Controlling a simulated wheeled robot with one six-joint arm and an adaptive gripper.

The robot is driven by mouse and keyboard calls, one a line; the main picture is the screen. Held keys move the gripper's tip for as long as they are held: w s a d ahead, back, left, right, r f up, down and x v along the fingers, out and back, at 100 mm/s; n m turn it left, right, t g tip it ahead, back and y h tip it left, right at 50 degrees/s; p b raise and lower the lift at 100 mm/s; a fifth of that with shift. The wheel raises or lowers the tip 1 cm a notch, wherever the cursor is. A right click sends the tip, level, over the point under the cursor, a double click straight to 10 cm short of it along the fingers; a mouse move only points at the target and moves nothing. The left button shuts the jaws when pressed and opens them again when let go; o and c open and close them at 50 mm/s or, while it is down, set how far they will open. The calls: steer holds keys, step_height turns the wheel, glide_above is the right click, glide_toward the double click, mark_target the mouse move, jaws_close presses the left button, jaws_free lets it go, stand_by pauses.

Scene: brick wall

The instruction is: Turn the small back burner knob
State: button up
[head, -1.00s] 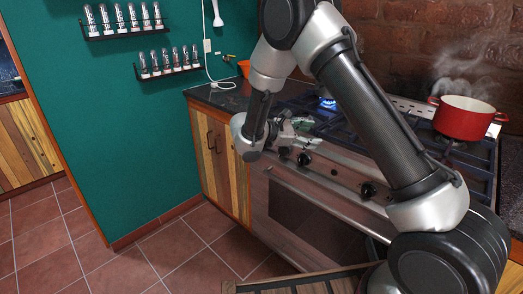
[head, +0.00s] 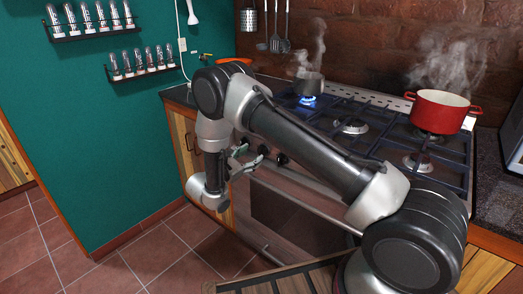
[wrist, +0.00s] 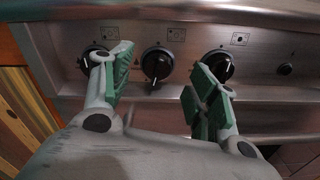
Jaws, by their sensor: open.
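The stove front carries several black round knobs. In the wrist view there is a left knob (wrist: 88,62), a middle knob (wrist: 157,66) and a right knob (wrist: 219,62), each with a burner icon above it too small to read. I cannot tell which one is for the small back burner. My gripper (wrist: 161,72) is open and empty. Its green-padded fingers stand either side of the middle knob in the picture, the left finger overlapping the left knob and the right finger the right knob. In the head view my gripper (head: 250,161) is beside the stove front; one knob (head: 282,159) shows.
A red pot (head: 440,112) steams at the right. Wooden cabinets (head: 186,146) adjoin the stove's left side.

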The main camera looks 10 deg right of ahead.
mark_target(260, 150)
steer(key=x, duration=0.6)
steer(key=shift+w+d, duration=0.1)
steer(key=shift+d, duration=0.05)
steer(key=c, duration=1)
